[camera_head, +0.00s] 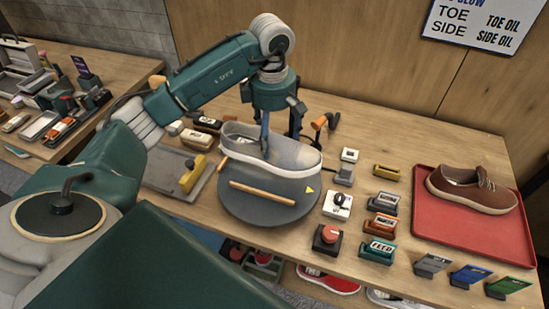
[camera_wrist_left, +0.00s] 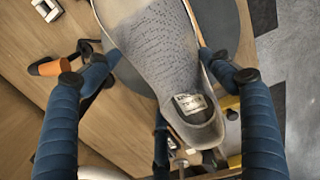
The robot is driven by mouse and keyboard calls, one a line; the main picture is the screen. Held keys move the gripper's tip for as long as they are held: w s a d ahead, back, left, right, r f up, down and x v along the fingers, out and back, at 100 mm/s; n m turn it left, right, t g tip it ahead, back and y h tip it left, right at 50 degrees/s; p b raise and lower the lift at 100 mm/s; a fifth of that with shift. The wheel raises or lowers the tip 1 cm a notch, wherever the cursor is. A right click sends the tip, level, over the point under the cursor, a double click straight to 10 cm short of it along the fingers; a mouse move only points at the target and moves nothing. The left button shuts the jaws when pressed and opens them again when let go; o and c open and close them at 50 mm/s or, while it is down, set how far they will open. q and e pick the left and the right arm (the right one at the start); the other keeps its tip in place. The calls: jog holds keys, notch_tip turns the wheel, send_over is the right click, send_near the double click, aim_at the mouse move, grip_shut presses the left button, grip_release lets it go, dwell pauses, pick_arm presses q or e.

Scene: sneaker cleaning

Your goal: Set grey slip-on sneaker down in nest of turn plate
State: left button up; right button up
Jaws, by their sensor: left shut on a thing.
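The grey slip-on sneaker (camera_head: 290,153) is over the back half of the round grey turn plate (camera_head: 268,212), its toe pointing right. My left gripper (camera_head: 281,142) comes down from above and is shut on the sneaker. In the left wrist view its blue fingers (camera_wrist_left: 160,62) lie on both sides of the grey knit upper (camera_wrist_left: 158,40), with the heel opening and a pale label toward the bottom. A wooden bar (camera_head: 262,193) and a yellow arrow mark (camera_head: 310,189) are on the plate's front part. I cannot tell whether the sole touches the plate. My right gripper is out of view.
A grey tray with a yellow-handled tool (camera_head: 193,173) is left of the plate. Labelled blocks (camera_head: 382,225) and a red knob box (camera_head: 327,238) stand close on the right. A brown shoe (camera_head: 470,188) sits on a red tray (camera_head: 430,227) farther right.

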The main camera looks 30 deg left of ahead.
pick_arm(q)
notch_tip(320, 180, down, 5)
jog(key=shift+w+f+p, duration=0.1)
jog(key=shift+f+p, duration=0.05)
jog(key=shift+p, duration=0.4)
jog(key=shift+f, duration=0.4)
notch_tip(320, 180, down, 3)
jog(key=shift+r+p, duration=0.2)
jog(key=shift+p, duration=0.35)
jog(key=shift+f, duration=0.5)
jog(key=o, duration=1.9)
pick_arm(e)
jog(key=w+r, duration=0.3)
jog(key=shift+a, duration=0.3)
